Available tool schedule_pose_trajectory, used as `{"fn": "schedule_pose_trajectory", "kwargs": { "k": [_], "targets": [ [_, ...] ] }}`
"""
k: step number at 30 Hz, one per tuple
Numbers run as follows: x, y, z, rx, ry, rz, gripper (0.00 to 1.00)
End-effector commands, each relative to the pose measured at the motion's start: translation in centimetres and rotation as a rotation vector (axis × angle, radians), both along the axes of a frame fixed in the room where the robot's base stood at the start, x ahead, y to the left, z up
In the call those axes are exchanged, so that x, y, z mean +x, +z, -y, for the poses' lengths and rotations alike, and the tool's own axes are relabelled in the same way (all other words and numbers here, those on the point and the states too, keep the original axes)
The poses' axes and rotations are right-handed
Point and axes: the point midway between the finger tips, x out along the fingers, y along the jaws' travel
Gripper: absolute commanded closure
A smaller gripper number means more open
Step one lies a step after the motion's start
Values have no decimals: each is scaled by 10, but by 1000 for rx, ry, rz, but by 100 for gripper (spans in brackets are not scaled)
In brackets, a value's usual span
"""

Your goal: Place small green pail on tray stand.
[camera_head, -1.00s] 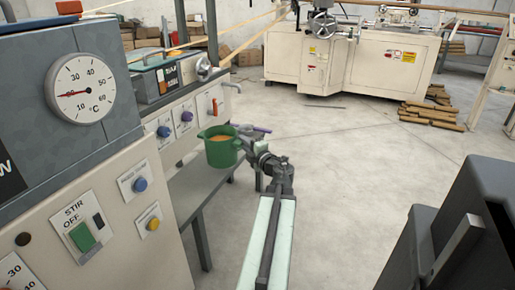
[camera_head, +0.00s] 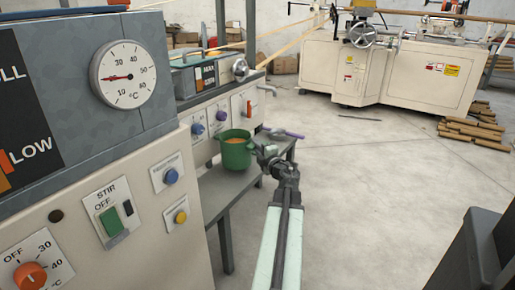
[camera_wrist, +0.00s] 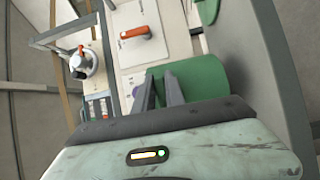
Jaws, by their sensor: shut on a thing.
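The small green pail (camera_head: 236,155) is upright with orange-brown contents, at the far part of the grey tray stand (camera_head: 222,190). I cannot tell whether its base touches the stand top or hangs just above it. My gripper (camera_head: 255,153) reaches in from the right and is shut on the pail's near right side. In the wrist view my gripper's two dark fingers (camera_wrist: 160,92) lie against the green pail (camera_wrist: 205,80), and the pail's lower part is hidden behind my wrist.
A control panel with a dial (camera_head: 124,75) and knobs stands close on the left. A purple-handled thing (camera_head: 288,133) lies just beyond my gripper. A large cream machine (camera_head: 385,70) stands at the back.

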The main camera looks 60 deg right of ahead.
Motion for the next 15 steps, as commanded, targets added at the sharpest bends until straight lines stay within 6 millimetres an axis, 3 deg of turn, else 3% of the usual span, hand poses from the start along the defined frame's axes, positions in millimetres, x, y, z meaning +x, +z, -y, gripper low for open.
{"fn": "schedule_pose_trajectory", "kwargs": {
  "k": [4, 11, 15],
  "targets": [
    [0, -7, 0, 3, 0, 4, 100],
    [1, -40, 0, 3, 0, 4, 100],
    [4, -38, 0, 3, -1, 4, 100]
  ]
}}
